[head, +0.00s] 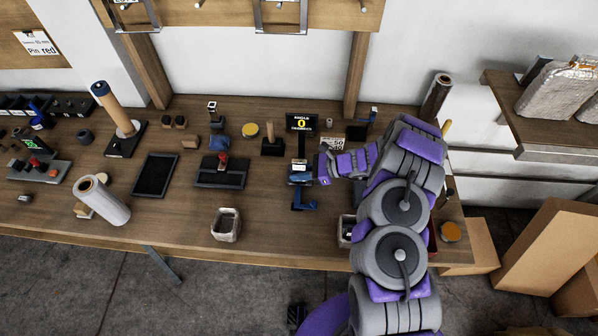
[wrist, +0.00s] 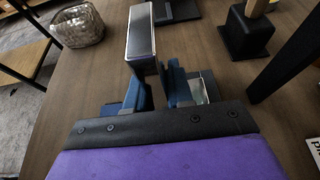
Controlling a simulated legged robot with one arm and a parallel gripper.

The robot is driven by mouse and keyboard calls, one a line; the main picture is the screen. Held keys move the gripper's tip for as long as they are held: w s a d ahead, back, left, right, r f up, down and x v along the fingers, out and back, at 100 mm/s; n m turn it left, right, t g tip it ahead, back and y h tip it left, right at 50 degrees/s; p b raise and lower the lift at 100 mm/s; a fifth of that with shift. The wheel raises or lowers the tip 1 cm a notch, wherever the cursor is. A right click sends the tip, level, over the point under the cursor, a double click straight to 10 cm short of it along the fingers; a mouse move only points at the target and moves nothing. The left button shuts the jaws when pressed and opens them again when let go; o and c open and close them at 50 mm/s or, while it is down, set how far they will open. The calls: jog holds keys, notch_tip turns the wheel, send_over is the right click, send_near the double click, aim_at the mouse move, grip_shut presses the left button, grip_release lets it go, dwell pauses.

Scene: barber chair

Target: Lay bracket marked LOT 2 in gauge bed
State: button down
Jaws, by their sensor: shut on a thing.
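My gripper (wrist: 158,88) is shut on a block-like bracket (wrist: 141,35) with a pale metallic top and dark sides. In the wrist view the bracket sticks out beyond the dark blue fingers; no LOT mark is readable. In the head view my gripper (head: 311,174) reaches in from the right, over the bench, by the gauge with the black angle display (head: 301,122) reading 0. A blue piece (head: 304,203) shows just below. I cannot tell the gauge bed apart beside my gripper.
A wire basket (head: 226,225) stands near the front edge, left of my gripper; it also shows in the wrist view (wrist: 78,25). A black block with a wooden peg (head: 272,146) and a dark base with a red knob (head: 221,170) stand on the bench (head: 180,215).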

jog(key=shift+f+b, duration=0.45)
jog(key=shift+f, duration=0.3)
jog(key=c, duration=0.9)
grip_release()
jog(key=p+v, duration=0.2)
jog(key=v, duration=1.5)
jog(key=shift+d+r, duration=0.1)
jog(key=shift+d, duration=0.1)
